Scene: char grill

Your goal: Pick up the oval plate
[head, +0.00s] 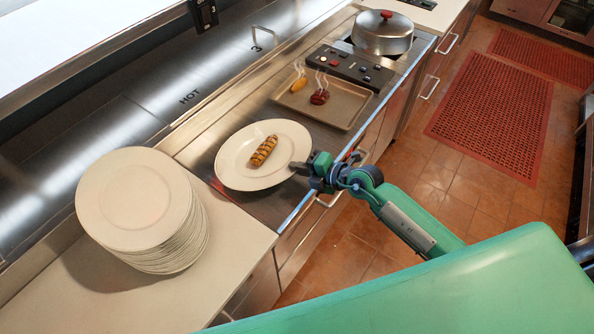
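The oval plate (237,178) is cream coloured and lies on the steel counter near the middle of the head view. A grilled, striped food piece (263,151) rests on it. My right gripper (299,168) is at the plate's right rim, with its dark fingertips at or over the edge. The fingers are small and seen from above, so I cannot tell whether they are closed on the rim. My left gripper is not in view.
A tall stack of round plates (135,199) stands on the pale counter at left. A metal tray (343,113) with food pieces, a black control panel (352,68) and a lidded pot (382,34) are farther back. Open floor lies to the right.

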